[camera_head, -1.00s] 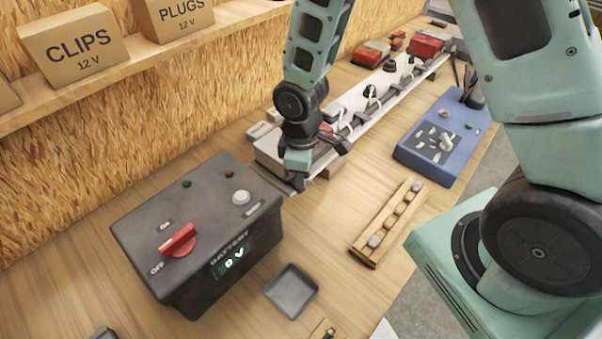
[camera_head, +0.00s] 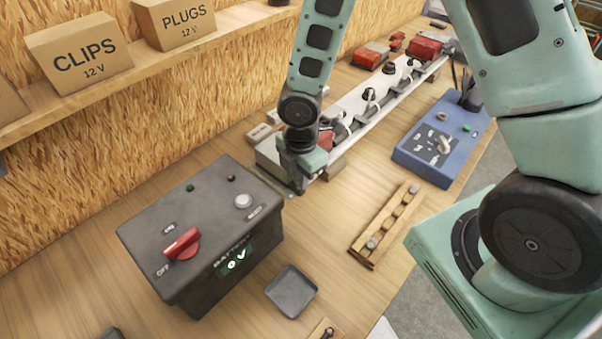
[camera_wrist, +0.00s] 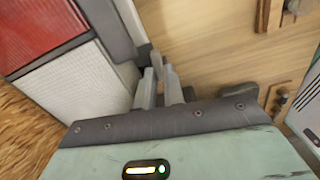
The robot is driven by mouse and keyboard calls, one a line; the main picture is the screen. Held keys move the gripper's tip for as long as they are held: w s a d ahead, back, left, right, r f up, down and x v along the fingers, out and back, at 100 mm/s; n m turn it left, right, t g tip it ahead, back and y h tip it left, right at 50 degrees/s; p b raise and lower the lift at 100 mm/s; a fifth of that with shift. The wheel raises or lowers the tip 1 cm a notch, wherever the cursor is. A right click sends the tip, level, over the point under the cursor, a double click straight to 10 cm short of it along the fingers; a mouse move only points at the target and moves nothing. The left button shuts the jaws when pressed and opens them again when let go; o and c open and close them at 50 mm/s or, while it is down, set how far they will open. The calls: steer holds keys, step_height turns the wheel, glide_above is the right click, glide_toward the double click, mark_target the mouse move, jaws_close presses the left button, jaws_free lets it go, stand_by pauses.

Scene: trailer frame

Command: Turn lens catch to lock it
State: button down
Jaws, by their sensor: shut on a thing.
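The long lamp unit (camera_head: 349,108) lies on the bench, with its near end under my gripper (camera_head: 298,186). In the wrist view a red lens (camera_wrist: 38,32) and a pale ribbed lens (camera_wrist: 72,88) sit side by side, with a grey housing edge (camera_wrist: 118,45) along them. My gripper (camera_wrist: 159,80) points down beside the pale lens at the housing's end. Its fingers are shut on a small grey piece, which appears to be the lens catch (camera_wrist: 157,62). The fingers hide most of it, so I cannot tell its angle.
A black battery box (camera_head: 200,235) with a red knob (camera_head: 182,243) stands near left, reading 0 V. A dark tray (camera_head: 292,290), a wooden rack (camera_head: 385,225) and a blue control box (camera_head: 437,140) stand nearby. Bare bench lies between them.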

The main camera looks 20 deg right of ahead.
steer(key=shift+n, duration=0.7)
steer(key=c, duration=1.5)
jaws_free()
steer(key=shift+w, duration=0.1)
